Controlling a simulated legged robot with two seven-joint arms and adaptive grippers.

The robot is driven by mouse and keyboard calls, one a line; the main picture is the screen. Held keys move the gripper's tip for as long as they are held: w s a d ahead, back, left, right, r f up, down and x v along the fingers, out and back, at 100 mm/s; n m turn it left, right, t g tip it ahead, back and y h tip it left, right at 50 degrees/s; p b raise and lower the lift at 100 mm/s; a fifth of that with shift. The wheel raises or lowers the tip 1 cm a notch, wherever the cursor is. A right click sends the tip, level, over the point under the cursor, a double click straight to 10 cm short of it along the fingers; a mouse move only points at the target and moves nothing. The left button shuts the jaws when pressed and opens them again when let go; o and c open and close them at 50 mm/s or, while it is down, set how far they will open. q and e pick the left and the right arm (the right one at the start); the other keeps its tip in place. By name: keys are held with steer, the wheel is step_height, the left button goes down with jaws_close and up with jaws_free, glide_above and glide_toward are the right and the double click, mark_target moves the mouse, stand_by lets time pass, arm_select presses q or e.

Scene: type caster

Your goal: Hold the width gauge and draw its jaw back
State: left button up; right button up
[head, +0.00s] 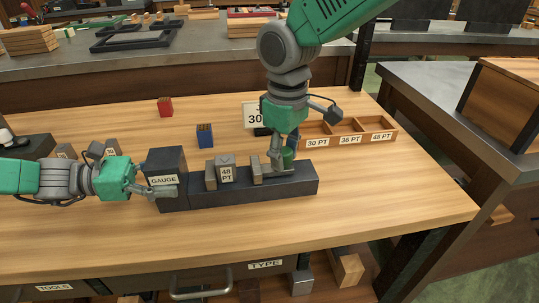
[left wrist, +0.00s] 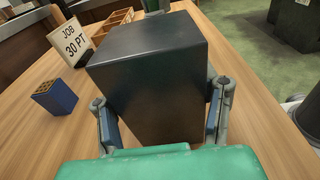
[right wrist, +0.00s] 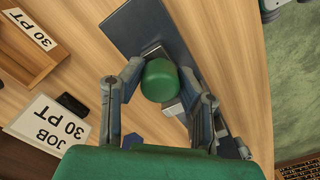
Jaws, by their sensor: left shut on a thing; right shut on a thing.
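The width gauge (head: 300,184) is a long dark bar with a tall block marked GAUGE (head: 167,162) at its left end. My left gripper (head: 162,191) is shut on this end block; the left wrist view shows the block (left wrist: 150,75) between both fingers. A grey piece marked 48 PT (head: 227,173) stands on the bar between a grey upright (head: 210,176) and the grey jaw (head: 256,170). A green knob (head: 287,156) sits right of the jaw. My right gripper (head: 276,160) is shut on the knob, seen between its fingers in the right wrist view (right wrist: 160,80).
A red block (head: 165,106) and a blue block (head: 205,134) stand behind the gauge. The JOB 30 PT sign (right wrist: 48,124) and a wooden tray (head: 350,140) marked 30, 36 and 48 PT stand behind right. Grey pieces (head: 110,150) stand at left. The front right tabletop is clear.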

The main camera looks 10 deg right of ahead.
steer(key=shift+d, duration=0.45)
steer(key=o, duration=1.1)
steer(key=shift+a, duration=0.1)
steer(key=shift+r, duration=0.1)
step_height(320, 180, up, 12)
steer(key=shift+w+f, duration=0.1)
